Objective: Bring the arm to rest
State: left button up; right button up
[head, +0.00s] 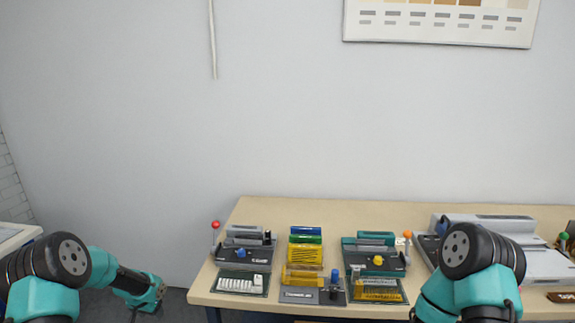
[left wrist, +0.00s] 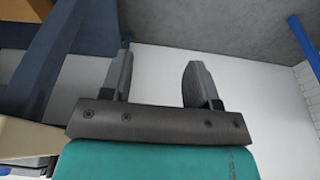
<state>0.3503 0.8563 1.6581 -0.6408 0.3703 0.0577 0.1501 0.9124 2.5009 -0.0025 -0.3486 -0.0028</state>
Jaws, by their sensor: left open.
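My left arm comes in at the lower left of the head view and reaches toward the floor beside the table's left end. Its teal end (head: 146,292) is low, left of the table, and the fingers are hard to make out there. In the left wrist view my left gripper (left wrist: 158,82) is open, with two dark fingers apart and nothing between them. My right arm (head: 470,265) rises at the lower right of the head view, in front of the table. The right gripper is not in view.
The wooden table (head: 350,208) carries a left device with a red-knobbed lever (head: 215,225), yellow and green blocks (head: 305,252), a right device with an orange-knobbed lever (head: 407,236), and a grey machine (head: 540,262). Dark blue framework (left wrist: 45,60) shows near the left gripper.

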pick_arm(q)
jog(key=s+d+f+n+g+h, duration=0.15)
jog(key=s+d+f, duration=0.25)
jog(key=s+d, duration=0.65)
jog(key=s+d+f+n+h, duration=0.15)
jog(key=s+d+f, duration=0.25)
jog(key=s+d, duration=0.65)
jog(key=s+d+r, duration=0.1)
jog(key=s+d, duration=0.3)
jog(key=s, duration=0.6)
jog(key=shift+d, duration=0.25)
